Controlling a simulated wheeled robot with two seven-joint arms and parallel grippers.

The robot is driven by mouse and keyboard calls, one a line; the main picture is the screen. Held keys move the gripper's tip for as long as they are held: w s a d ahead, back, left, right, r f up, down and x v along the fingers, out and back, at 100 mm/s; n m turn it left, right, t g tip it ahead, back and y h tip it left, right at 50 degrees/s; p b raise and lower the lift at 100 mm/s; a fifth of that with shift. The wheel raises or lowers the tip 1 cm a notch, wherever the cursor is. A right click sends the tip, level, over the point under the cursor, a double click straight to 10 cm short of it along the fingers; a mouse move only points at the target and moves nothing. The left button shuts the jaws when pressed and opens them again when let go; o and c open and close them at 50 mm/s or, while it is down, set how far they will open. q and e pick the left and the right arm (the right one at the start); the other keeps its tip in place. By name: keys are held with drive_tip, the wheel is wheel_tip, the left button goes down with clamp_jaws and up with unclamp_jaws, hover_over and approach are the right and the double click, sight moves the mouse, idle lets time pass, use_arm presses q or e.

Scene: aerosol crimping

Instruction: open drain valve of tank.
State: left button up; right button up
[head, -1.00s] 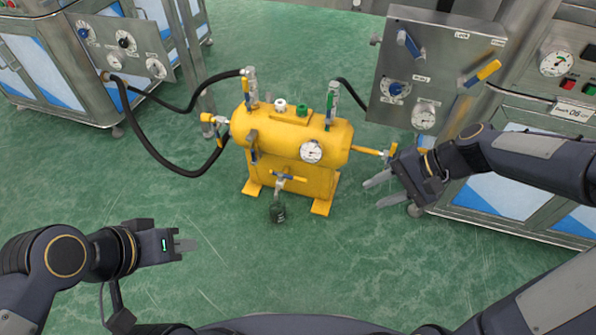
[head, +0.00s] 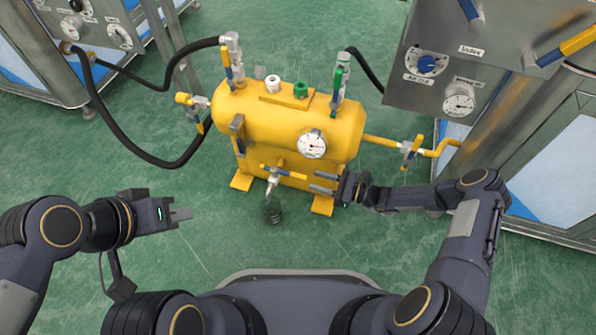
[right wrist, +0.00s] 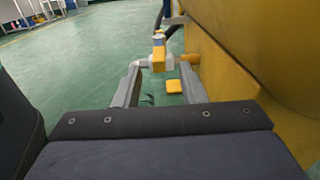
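The yellow tank (head: 255,119) stands on the green floor in the head view. Its drain valve (head: 273,181) sits low on the front, with a long yellow handle (head: 292,173) lying roughly sideways. My right gripper (head: 312,181) is open just right of the valve, fingers pointing left at the handle's end. In the right wrist view, the valve (right wrist: 158,62) shows ahead, by the tips of the spread fingers (right wrist: 160,72); contact cannot be told. My left gripper (head: 184,214) is empty, left of the tank; its finger gap cannot be made out.
A dark container (head: 272,211) is below the drain valve. A side valve (head: 408,150) is on a yellow pipe right of the tank. Steel panels (head: 440,60) stand at right. Black hoses (head: 140,152) run at left.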

sight(298, 176)
drive_tip(key=b+x, duration=0.2)
drive_tip(key=x, duration=0.4)
drive_tip(key=shift+a, duration=0.15)
drive_tip(key=shift+w+a, duration=0.15)
drive_tip(key=shift+a, duration=0.4)
clamp_jaws()
